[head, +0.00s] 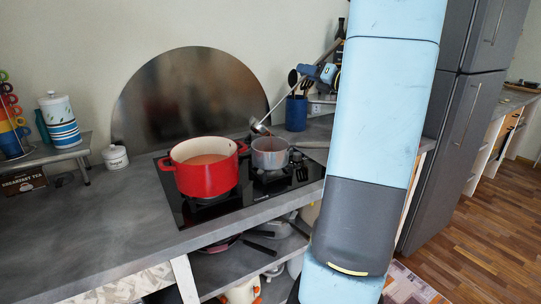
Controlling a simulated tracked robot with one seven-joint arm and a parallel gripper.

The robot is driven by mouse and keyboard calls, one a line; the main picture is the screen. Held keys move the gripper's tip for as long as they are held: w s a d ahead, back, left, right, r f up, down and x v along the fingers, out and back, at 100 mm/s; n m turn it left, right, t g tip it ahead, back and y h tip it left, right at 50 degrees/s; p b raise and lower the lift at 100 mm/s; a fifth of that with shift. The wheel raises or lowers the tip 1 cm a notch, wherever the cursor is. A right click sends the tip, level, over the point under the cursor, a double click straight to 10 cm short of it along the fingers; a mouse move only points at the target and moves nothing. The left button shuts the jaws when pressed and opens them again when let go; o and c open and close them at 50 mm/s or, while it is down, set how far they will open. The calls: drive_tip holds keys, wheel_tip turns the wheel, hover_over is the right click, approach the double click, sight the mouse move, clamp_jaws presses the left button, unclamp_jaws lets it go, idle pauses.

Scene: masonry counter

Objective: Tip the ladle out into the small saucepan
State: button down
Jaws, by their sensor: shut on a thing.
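The ladle (262,128) has a long thin metal handle that slants from upper right to lower left. My gripper (308,72), partly hidden behind my arm, is shut on the ladle's handle near its upper part. The ladle's bowl shows just above the back left rim of the small grey saucepan (270,154). I cannot tell whether the bowl touches the rim, or what is in it. The saucepan stands upright on the black hob, its handle pointing right. Its inside is mostly hidden by the low viewing angle.
A large red pot (206,176) with orange-brown contents stands left of the saucepan on the hob (248,201). A blue utensil crock (296,115) stands behind right. A round metal splashback (187,95) rises behind.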

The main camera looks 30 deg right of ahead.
drive_tip(key=shift+s+d+f+m+t+p, duration=0.2)
drive_tip(key=shift+d+f+m, duration=0.2)
drive_tip(key=shift+d, duration=0.25)
drive_tip(key=shift+s+d+f+m+t+p, duration=0.1)
drive_tip(key=shift+d+f+m+t, duration=0.1)
drive_tip(key=shift+d+f+m, duration=0.3)
idle(0.7)
drive_tip(key=shift+s+d+f+m+t+p, duration=0.15)
drive_tip(key=shift+s+d+f+m+t, duration=0.15)
drive_tip(key=shift+d+f, duration=0.35)
drive_tip(key=shift+s+d+f+m+t+p, duration=0.1)
drive_tip(key=shift+d+f+m+t+p, duration=0.2)
drive_tip(key=shift+d, duration=0.5)
idle(0.6)
drive_tip(key=shift+s+d+f+m+t+h+p, duration=0.15)
drive_tip(key=shift+d+f+m+t+h, duration=0.1)
drive_tip(key=shift+d+f+m, duration=0.4)
drive_tip(key=shift+s+d+f+m+t+h+p, duration=0.15)
drive_tip(key=shift+d+f+m+t, duration=0.15)
drive_tip(key=shift+d+f+m, duration=0.35)
drive_tip(key=shift+s+d+f+m+t+h+p, duration=0.2)
drive_tip(key=shift+d+f+m, duration=0.25)
drive_tip(key=shift+f, duration=0.4)
idle(0.9)
